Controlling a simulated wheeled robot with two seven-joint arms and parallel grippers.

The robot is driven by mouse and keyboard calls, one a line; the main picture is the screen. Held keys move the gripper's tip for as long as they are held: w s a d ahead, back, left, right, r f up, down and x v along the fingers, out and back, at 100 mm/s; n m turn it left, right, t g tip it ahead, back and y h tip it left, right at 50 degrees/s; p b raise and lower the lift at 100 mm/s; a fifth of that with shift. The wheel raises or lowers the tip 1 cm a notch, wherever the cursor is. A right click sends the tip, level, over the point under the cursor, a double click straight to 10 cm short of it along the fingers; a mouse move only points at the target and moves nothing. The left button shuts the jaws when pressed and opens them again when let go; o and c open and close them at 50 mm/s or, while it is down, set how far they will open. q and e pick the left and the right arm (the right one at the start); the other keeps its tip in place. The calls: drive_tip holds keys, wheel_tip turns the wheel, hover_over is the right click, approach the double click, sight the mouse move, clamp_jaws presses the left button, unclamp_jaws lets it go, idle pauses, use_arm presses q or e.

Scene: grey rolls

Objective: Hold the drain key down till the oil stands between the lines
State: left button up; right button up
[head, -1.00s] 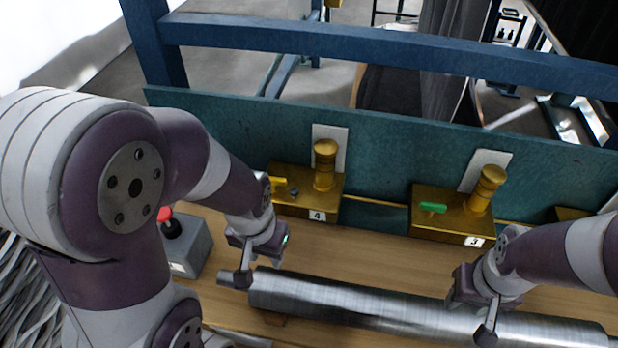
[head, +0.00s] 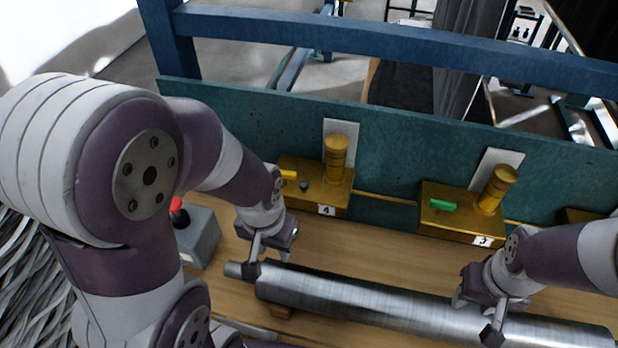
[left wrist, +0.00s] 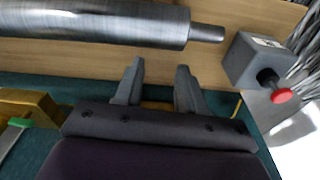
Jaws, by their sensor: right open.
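Two brass blocks stand along the green back panel. Block 4 (head: 330,195) has a yellow lever (head: 287,175), a small dark knob (head: 304,186) and a ribbed brass cylinder (head: 335,158). Block 3 (head: 460,222) has a green lever (head: 443,205) and a similar cylinder (head: 499,188). I cannot tell which part is the drain key, and no oil or lines can be made out. My left gripper (head: 266,258) is open and empty above the roll's left end, in front of block 4; its parted fingers (left wrist: 160,68) show in the left wrist view. My right gripper (head: 476,320) is open over the roll.
A long grey metal roll (head: 350,303) lies across the wooden bench in front of the blocks. A grey box with a red button (head: 197,240) stands left of my left gripper. A blue rail (head: 390,50) runs behind the panel. Bare wood lies between roll and blocks.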

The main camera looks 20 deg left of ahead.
use_arm(q)
clamp_jaws()
idle(1.6)
